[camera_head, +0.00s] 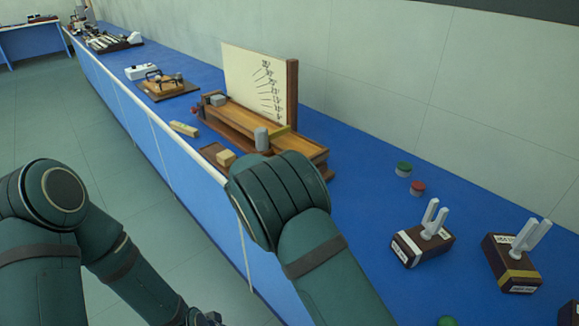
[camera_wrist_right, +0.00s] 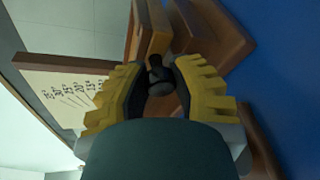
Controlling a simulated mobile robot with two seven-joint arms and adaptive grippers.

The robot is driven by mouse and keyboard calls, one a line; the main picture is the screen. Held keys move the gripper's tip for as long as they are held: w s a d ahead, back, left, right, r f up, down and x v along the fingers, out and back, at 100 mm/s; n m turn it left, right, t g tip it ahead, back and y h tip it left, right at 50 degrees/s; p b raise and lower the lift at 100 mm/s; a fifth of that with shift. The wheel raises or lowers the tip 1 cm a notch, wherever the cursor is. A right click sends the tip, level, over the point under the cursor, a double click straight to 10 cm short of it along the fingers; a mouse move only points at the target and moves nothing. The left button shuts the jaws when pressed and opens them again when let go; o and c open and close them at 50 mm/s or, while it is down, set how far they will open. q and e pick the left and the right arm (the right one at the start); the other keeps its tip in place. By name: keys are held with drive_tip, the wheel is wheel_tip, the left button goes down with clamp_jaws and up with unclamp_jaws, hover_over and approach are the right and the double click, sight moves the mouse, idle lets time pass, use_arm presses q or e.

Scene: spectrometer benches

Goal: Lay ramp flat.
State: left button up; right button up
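The wooden ramp (camera_head: 229,117) stands on the blue bench in front of a cream panel (camera_head: 246,78) with printed angle lines. Its slope is hard to judge, and my right arm hides part of its near end. My right gripper is hidden behind that arm in the head view. In the right wrist view my right gripper (camera_wrist_right: 159,80) has its yellow fingers apart on either side of a black knob (camera_wrist_right: 158,80) by the ramp's wood. I cannot tell whether the pads touch the knob. My left gripper (camera_head: 205,318) is barely visible at the bottom edge, away from the ramp.
A grey block (camera_head: 217,100) is at the ramp's far end and a grey cylinder (camera_head: 261,139) near its right end. A wooden block (camera_head: 226,158) and a yellowish bar (camera_head: 184,129) lie in front. Tuning forks (camera_head: 433,222) stand at right. The bench's front edge runs close by.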

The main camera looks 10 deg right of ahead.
drive_tip(key=o, duration=0.5)
drive_tip(key=shift+a, duration=0.1)
drive_tip(key=v, duration=1.2)
drive_tip(key=shift+c, duration=0.3)
